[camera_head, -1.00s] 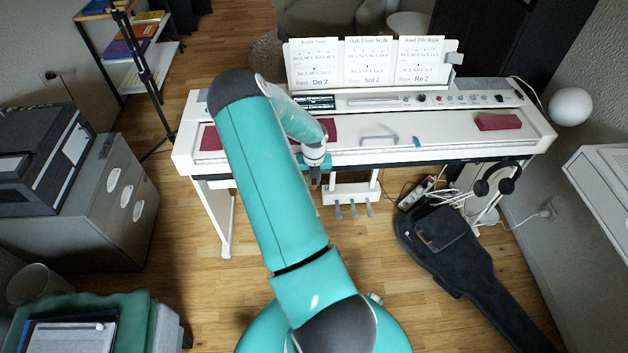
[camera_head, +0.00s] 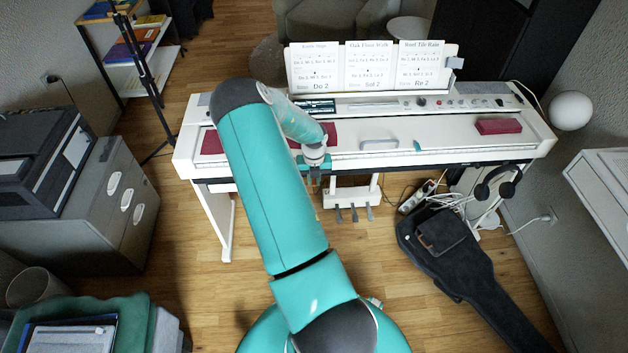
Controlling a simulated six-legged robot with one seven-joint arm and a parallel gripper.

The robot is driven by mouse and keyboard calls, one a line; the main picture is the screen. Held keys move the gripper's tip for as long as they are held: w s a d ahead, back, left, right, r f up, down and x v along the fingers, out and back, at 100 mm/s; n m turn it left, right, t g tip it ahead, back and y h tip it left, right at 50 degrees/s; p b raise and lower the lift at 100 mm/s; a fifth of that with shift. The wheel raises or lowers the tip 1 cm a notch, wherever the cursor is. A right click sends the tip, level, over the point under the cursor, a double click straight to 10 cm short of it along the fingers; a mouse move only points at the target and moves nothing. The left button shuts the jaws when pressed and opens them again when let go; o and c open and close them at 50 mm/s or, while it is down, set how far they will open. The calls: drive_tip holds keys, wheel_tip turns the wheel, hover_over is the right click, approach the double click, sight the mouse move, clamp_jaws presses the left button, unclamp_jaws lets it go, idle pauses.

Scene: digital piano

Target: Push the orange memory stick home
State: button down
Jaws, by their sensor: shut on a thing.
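My gripper (camera_head: 314,177) is at the front edge of the white digital piano (camera_head: 400,157), left of its middle and just below the keybed. It points down and is small in the view. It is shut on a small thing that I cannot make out. I cannot pick out the orange memory stick or its port, and my arm covers part of the piano's left half.
Dark red cloth-like pieces (camera_head: 498,126) lie on the piano top. Sheet music (camera_head: 370,66) stands behind. Headphones (camera_head: 496,181) hang at the right front edge. Pedals (camera_head: 353,212) stand below. A black guitar case (camera_head: 470,265) lies on the floor at right.

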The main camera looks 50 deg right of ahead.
drive_tip(key=c, duration=1.3)
unclamp_jaws()
drive_tip(key=shift+r, duration=0.1)
drive_tip(key=shift+r, duration=2.4)
drive_tip(key=shift+r, duration=0.1)
wheel_tip(320, 180, up, 14)
drive_tip(key=shift+f, duration=0.15)
drive_tip(key=shift+a, duration=0.1)
